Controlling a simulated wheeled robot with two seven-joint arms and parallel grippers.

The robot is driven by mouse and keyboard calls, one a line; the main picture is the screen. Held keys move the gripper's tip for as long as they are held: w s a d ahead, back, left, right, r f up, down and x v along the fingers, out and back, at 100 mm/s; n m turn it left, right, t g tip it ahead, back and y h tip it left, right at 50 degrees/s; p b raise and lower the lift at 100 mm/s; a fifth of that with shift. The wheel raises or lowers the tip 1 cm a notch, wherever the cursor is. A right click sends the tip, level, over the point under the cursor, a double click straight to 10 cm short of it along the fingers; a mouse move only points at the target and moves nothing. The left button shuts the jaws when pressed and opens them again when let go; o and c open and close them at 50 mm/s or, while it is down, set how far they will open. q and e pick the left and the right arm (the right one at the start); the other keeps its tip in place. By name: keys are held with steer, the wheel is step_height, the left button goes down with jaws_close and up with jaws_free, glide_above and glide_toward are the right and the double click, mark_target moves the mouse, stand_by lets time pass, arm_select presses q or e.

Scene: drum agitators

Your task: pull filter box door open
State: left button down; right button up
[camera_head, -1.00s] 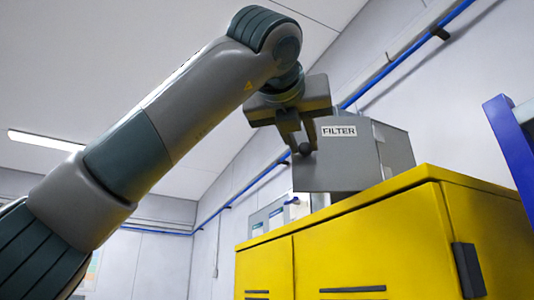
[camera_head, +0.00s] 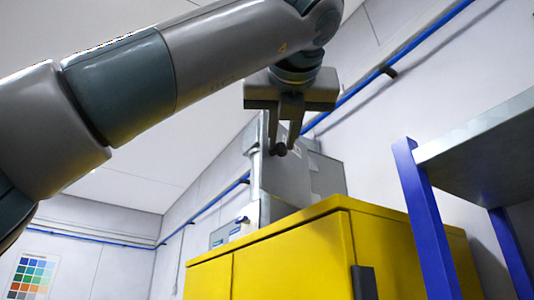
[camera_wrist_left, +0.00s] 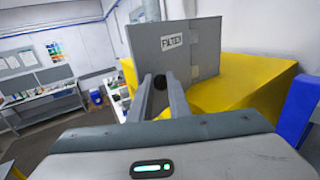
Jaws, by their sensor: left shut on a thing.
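The grey filter box (camera_head: 328,176) stands on top of the yellow cabinet (camera_head: 290,255). Its grey door (camera_head: 288,182) faces me at a slant in the head view. In the left wrist view the door (camera_wrist_left: 205,58) shows a white FILTER label. My left gripper (camera_head: 287,148) points down, shut on the door's dark round knob (camera_head: 279,149). The knob also shows between the fingers in the left wrist view (camera_wrist_left: 160,82). How wide the door stands open is hard to tell. My right gripper is out of view.
A shelf with blue posts (camera_head: 428,220) stands close on the right, beside the cabinet. A blue pipe (camera_head: 405,58) runs along the wall behind. A desk (camera_wrist_left: 45,105) shows at far left in the left wrist view, with open floor before it.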

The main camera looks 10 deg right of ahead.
arm_select(q)
steer(key=shift+w+d, duration=0.15)
steer(key=shift+d, duration=0.15)
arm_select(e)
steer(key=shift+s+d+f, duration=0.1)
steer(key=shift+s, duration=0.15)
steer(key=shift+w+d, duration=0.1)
arm_select(q)
steer(key=c, duration=2)
jaws_free()
steer(key=o, duration=0.4)
steer(key=shift+w+d+f, duration=0.1)
steer(key=shift+w+d, duration=0.1)
steer(key=shift+w, duration=0.1)
steer(key=shift+o, duration=0.2)
steer(key=shift+w+d+f, duration=0.1)
steer(key=shift+d+f, duration=0.05)
steer(key=shift+d, duration=0.05)
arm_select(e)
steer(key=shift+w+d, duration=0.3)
arm_select(q)
steer(key=shift+a, duration=0.1)
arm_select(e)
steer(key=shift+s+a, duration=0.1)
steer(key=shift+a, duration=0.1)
